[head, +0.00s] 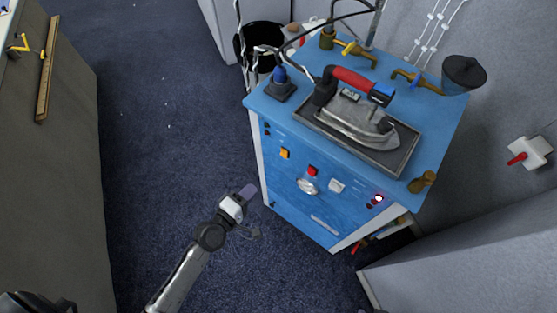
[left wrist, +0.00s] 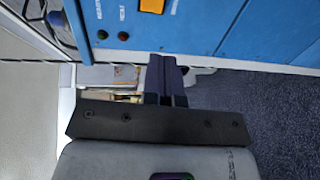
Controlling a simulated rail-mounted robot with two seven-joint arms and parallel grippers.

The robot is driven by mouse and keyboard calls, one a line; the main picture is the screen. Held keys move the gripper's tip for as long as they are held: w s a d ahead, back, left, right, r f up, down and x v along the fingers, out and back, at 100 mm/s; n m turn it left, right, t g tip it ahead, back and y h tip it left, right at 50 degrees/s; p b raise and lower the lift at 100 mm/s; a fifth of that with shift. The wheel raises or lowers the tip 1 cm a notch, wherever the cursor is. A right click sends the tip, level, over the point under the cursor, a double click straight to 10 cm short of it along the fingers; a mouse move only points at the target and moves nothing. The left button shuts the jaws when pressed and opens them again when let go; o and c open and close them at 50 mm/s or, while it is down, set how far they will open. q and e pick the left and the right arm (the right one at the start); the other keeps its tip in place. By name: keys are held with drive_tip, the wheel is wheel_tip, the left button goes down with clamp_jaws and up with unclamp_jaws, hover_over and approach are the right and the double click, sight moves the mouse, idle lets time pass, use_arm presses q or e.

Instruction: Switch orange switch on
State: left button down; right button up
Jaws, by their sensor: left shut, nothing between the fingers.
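The orange switch (head: 285,153) is a small square on the upper left of the front panel of a blue cabinet (head: 300,205). The switch also shows, cut by the top edge, in the left wrist view (left wrist: 152,6). I cannot tell its position. My left gripper (head: 249,190) is in front of the panel, lower left of the switch and apart from it. Its dark fingers (left wrist: 167,78) are together and empty, below the switch in the left wrist view. My right gripper is not in view.
The panel also carries a red button (head: 313,171), a white knob (head: 307,186), a white switch (head: 336,185) and a lit red lamp (head: 378,198). An iron (head: 355,119) rests on a tray on top. Open blue carpet (head: 165,130) lies to the left.

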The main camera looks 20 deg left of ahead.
sight(284, 154)
use_arm(q)
drive_tip(key=x, duration=1.4)
drive_tip(key=shift+w+f, duration=0.15)
drive_tip(key=shift+w, duration=0.05)
drive_tip(key=shift+s, duration=0.1)
idle(0.3)
